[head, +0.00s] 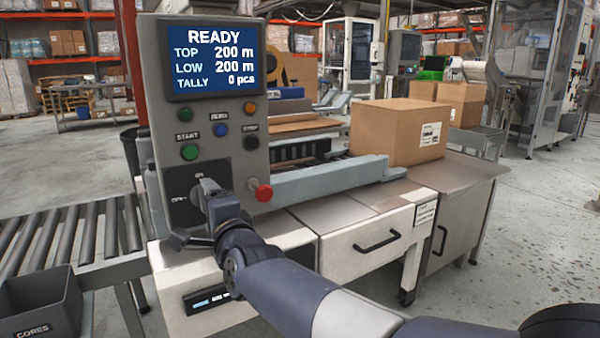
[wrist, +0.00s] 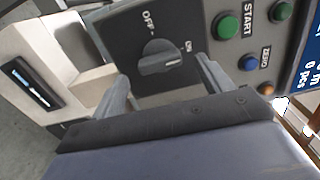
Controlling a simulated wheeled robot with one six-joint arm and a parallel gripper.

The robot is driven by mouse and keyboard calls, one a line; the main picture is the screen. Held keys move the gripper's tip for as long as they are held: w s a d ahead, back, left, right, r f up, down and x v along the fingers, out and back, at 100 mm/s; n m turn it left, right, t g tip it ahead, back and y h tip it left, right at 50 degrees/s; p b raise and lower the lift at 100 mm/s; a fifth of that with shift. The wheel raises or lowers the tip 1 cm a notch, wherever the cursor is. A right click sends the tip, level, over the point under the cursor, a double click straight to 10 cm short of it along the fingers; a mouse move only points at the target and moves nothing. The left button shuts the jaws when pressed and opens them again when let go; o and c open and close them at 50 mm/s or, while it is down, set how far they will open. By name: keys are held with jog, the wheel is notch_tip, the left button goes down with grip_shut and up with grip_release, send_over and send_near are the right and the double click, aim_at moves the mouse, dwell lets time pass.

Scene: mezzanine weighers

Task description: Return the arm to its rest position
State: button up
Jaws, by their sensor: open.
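My gripper (head: 203,196) is at the lower part of the grey control panel (head: 213,120), in front of its black switch plate (head: 179,183). In the wrist view my gripper (wrist: 160,75) is open, with one finger on each side of the grey rotary knob (wrist: 163,60). A gap shows between the fingers and the knob. The knob's bar points roughly toward the ON mark; OFF is at its other side. In the head view my gripper hides the knob. My arm reaches in from the lower right.
The lit screen (head: 221,58) reads READY. A red mushroom button (head: 263,191) sits just right of my gripper. A roller conveyor (head: 75,240) and a dark CORES bin (head: 40,306) are at left. A cardboard box (head: 399,132) stands on the bench at right. Open floor lies beyond.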

jog(key=v, duration=0.7)
jog(key=w+a+n+p, duration=0.5)
jog(key=w+n+p, duration=0.3)
jog(key=n+p, duration=0.9)
jog(key=p, duration=0.8)
jog(key=shift+w+a+n, duration=0.25)
jog(key=shift+w+n, duration=0.1)
jog(key=shift+n, duration=0.05)
jog(key=shift+d+f, duration=0.1)
dwell(0.5)
